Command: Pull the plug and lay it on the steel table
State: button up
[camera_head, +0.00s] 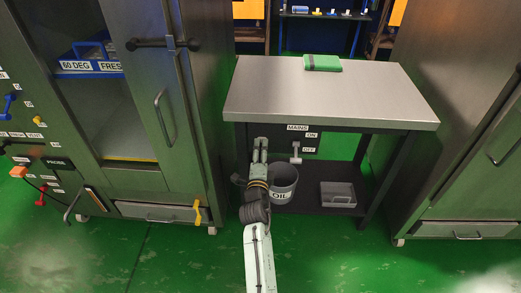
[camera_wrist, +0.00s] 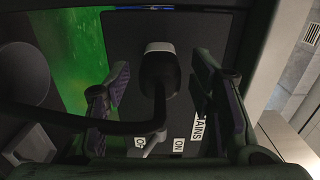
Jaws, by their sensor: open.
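The black plug (camera_wrist: 160,75) shows in the wrist view against a white fitting (camera_wrist: 159,47) on the dark mains panel. A black cable (camera_wrist: 122,127) curves from it down and to the left. My gripper (camera_wrist: 162,95) is open, with one finger on each side of the plug and a gap to both. In the head view my gripper (camera_head: 260,145) is in front of the panel's left part, under the tabletop edge, and the plug is hidden there. The steel table (camera_head: 330,95) stands upright with a mostly bare top.
A grey lever (camera_head: 296,154) hangs on the panel beside the ON and OFF labels. An OIL bucket (camera_head: 284,186) and a grey tray (camera_head: 338,194) are on the lower shelf. Tall cabinets flank the table.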

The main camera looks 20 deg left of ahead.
jog(key=shift+b, duration=0.35)
jog(key=shift+c, duration=0.2)
grip_shut()
dwell(0.5)
jog(key=shift+b+v, duration=1.4)
jog(key=shift+v, duration=1.55)
jog(key=shift+b+v, duration=0.9)
jog(key=shift+v, duration=1.15)
